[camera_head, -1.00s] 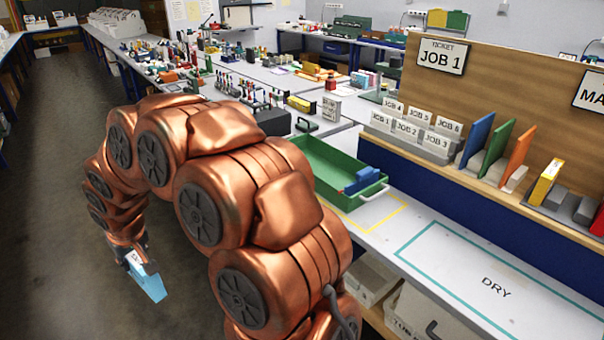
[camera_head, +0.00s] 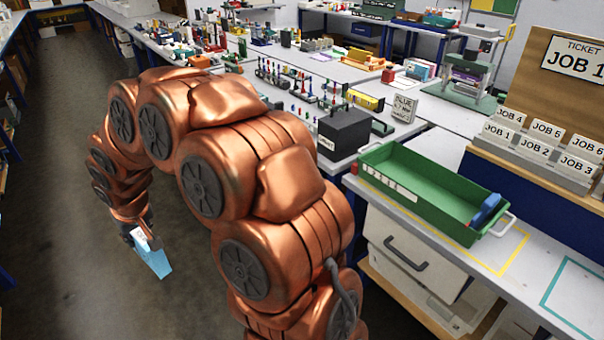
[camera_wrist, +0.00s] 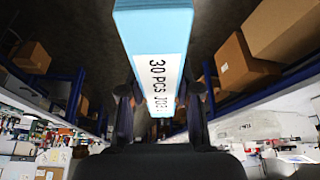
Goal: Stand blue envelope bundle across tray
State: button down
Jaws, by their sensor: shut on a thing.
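The light blue envelope bundle (camera_head: 154,261) hangs from my gripper (camera_head: 142,240) over the grey floor, left of the benches. In the wrist view the bundle (camera_wrist: 152,30) stands between the two fingers of my gripper (camera_wrist: 160,100). My gripper is shut on the bundle's end. The green tray (camera_head: 420,200) stands on the bench to the right, well apart from the bundle. A darker blue block (camera_head: 486,211) lies at the tray's right end, by its white handle.
My arm arches across the middle of the head view. A black box (camera_head: 344,133) stands behind the tray. Job card holders (camera_head: 540,150) stand on the shelf to the right. Boxes (camera_wrist: 245,62) show in the wrist view. The floor at left is clear.

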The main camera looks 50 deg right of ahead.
aim_at(388, 172)
jog(key=i, duration=2.05)
jog(key=z, duration=2.85)
jog(key=i, duration=1)
jog(key=u, duration=0.05)
